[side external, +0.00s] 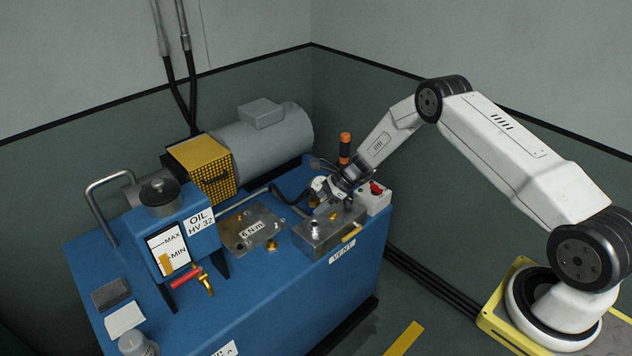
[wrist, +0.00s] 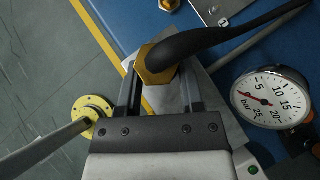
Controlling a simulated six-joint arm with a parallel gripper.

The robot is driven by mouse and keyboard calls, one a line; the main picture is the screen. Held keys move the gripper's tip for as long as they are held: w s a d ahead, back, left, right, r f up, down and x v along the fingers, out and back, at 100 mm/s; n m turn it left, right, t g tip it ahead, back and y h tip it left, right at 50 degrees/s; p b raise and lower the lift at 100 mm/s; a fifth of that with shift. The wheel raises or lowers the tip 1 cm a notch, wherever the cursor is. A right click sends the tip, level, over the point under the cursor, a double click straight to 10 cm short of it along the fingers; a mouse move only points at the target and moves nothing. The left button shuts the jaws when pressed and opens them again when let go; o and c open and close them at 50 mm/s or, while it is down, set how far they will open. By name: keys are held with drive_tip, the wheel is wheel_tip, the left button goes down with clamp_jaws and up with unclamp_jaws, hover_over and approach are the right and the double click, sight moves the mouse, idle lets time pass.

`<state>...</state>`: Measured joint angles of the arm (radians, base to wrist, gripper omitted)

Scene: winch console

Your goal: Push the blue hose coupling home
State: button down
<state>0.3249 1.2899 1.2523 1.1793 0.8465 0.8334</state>
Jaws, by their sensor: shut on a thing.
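My gripper (wrist: 158,88) is shut on a brass hex coupling (wrist: 155,70), with one finger on each side of it. A black hose (wrist: 215,38) runs from the coupling to the upper right. I see no blue on the coupling; its lower end is hidden, so I cannot tell how deep it sits. A grey metal block (wrist: 172,98) is below it. In the side view my gripper (side external: 328,193) is over the same grey block (side external: 318,237), on the blue console (side external: 350,285); the coupling is too small to make out there.
A pressure gauge (wrist: 272,97) is close on the right in the wrist view. Around the block are a white box with a red knob (side external: 376,188), an orange-and-black handle (side external: 345,147) and a metal plate (side external: 240,238). An oil tank (side external: 170,225) stands to the left.

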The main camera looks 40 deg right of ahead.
sight(310, 224)
drive_tip(key=shift+f, duration=0.85)
drive_tip(key=shift+f, duration=1.55)
idle(1.4)
drive_tip(key=shift+c, duration=0.7)
unclamp_jaws()
drive_tip(key=v, duration=0.7)
drive_tip(key=shift+d+r, duration=0.2)
drive_tip(key=shift+r, duration=0.05)
drive_tip(key=shift+s+r, duration=0.1)
drive_tip(key=shift+s, duration=0.05)
